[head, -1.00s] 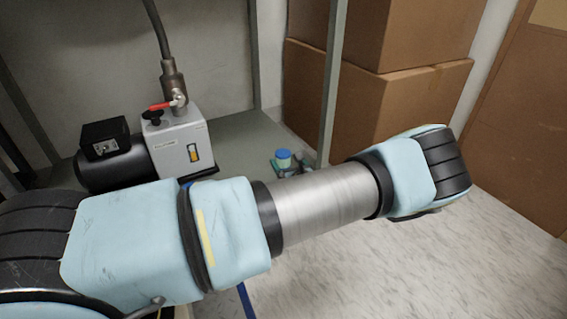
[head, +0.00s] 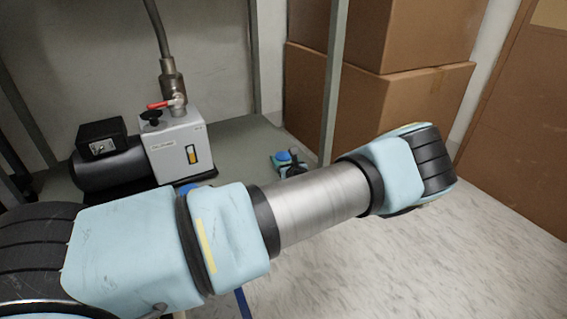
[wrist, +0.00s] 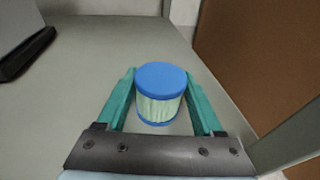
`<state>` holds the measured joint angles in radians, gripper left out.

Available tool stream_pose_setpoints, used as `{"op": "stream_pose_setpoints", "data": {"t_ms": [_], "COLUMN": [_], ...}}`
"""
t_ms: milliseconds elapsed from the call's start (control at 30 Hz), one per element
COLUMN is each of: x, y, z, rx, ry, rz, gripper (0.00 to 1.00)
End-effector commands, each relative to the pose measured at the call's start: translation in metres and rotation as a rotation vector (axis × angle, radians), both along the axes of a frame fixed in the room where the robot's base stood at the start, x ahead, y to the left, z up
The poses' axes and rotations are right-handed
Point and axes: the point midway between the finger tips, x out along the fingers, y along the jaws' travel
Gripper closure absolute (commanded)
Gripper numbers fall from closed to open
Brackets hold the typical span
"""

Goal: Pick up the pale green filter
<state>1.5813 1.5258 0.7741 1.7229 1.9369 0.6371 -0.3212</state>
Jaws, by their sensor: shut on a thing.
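The pale green filter (wrist: 160,108) has pleated pale sides, a blue top cap and a blue bottom rim. It stands upright between the two teal fingers of my gripper (wrist: 160,100) in the wrist view. The gripper is shut on its sides. In the head view only the filter's blue cap (head: 284,156) shows clearly, with part of my gripper (head: 288,166) around it, beyond my forearm. I cannot tell whether the filter's base touches the grey shelf.
A vacuum pump (head: 178,148) with a red-handled valve and hose stands on the grey shelf (head: 240,140) at left. A shelf post (head: 333,90) rises close to the right of the gripper. Cardboard boxes (head: 400,110) are stacked behind it. The shelf around the filter is clear.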

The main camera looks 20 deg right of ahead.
Motion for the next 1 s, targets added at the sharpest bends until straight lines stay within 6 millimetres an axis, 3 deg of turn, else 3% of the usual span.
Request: {"op": "stream_pose_setpoints", "data": {"t_ms": [33,367,667,1000], "x": [0.0,0.0,0.0,0.0], "y": [0.0,0.0,0.0,0.0], "z": [0.0,0.0,0.009,0.075], "rx": [0.0,0.0,-0.001,-0.002], "ry": [0.0,0.0,0.0,0.001], "rz": [0.0,0.0,0.0,0.0], "gripper": [0.53,0.88,0.88,0.88]}}
